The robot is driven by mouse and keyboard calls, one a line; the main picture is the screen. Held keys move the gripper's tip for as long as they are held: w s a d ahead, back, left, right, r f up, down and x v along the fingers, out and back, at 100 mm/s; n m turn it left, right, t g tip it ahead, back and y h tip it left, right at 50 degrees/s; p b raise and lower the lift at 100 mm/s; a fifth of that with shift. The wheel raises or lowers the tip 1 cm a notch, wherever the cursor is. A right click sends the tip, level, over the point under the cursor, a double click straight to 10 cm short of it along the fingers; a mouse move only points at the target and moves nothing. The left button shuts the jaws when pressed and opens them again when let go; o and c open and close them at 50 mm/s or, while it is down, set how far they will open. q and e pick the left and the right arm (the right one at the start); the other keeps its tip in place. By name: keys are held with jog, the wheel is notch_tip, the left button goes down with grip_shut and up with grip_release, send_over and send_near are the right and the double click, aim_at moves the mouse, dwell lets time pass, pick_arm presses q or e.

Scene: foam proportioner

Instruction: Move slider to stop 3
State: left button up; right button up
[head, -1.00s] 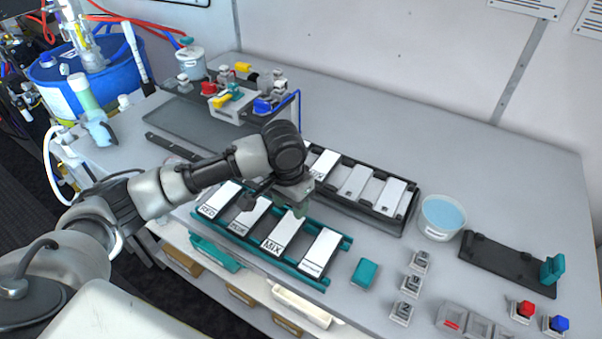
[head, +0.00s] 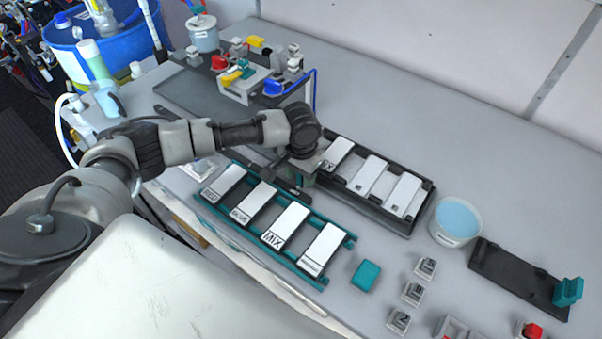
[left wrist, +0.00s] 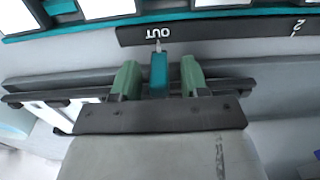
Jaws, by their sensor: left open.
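The slider is a teal block (left wrist: 159,73) with a thin pointer at its front, seen in the left wrist view. The pointer is at the upside-down word OUT on a dark scale strip (left wrist: 215,31); a 2 shows farther right on the strip. My left gripper (left wrist: 160,80) is open, with one green fingertip on each side of the slider and a small gap showing on both sides. In the head view my left gripper (head: 304,178) is low between the teal rack and the black rack and hides the slider. Stop 3 cannot be made out. My right gripper is not in view.
The teal rack (head: 335,262) with white labelled panels is in front of the gripper. The black rack (head: 418,212) with white panels is behind and right. A valve block (head: 236,85) stands at the back left. A blue-filled tub (head: 457,219) and a teal block (head: 366,276) are right.

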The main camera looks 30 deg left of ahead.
pick_arm(q)
jog(key=shift+s+f, duration=0.1)
jog(key=shift+f, duration=0.35)
jog(key=shift+c, duration=1.3)
grip_shut()
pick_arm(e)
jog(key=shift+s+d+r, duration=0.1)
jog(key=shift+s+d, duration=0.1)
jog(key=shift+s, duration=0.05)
pick_arm(q)
jog(key=shift+a, duration=0.1)
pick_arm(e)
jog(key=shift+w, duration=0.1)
